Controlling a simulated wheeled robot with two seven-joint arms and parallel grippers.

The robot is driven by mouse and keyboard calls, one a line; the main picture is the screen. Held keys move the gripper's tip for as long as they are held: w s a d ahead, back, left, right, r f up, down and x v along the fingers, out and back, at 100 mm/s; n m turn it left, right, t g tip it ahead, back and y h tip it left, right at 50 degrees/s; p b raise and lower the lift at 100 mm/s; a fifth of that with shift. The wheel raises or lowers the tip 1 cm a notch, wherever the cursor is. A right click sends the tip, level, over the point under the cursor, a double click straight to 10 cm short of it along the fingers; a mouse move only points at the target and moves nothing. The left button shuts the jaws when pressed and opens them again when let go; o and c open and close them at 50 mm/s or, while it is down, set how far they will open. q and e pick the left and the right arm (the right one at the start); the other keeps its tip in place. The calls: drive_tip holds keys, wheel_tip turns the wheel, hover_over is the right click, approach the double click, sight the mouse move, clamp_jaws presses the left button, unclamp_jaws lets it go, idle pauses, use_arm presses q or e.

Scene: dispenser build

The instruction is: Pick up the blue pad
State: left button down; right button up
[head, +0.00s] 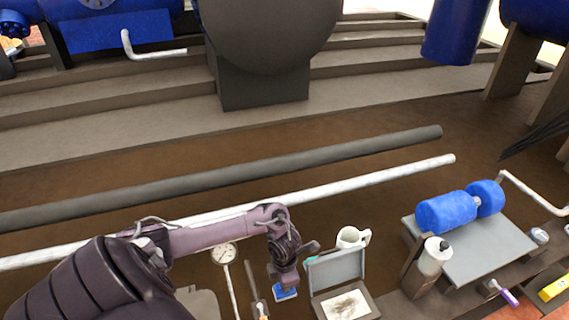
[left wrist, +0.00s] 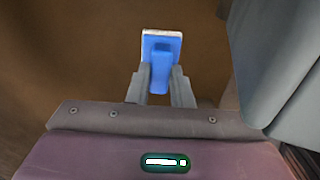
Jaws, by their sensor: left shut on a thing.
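The blue pad (head: 285,292) is a small blue block with a pale edge. In the head view it sits directly below my left gripper (head: 287,280), left of an open grey case. In the left wrist view the blue pad (left wrist: 161,47) has a raised blue grip, and the fingers of my left gripper (left wrist: 161,84) are shut on that grip from both sides. Brown floor shows around the pad; I cannot tell whether it touches a surface beneath. My right gripper is in neither view.
The open grey case (head: 336,268) stands close to the right of the pad. A white mug (head: 351,237) is behind it. A dial gauge (head: 224,254) stands at left.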

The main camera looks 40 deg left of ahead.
use_arm(q)
drive_tip(key=shift+r, duration=0.15)
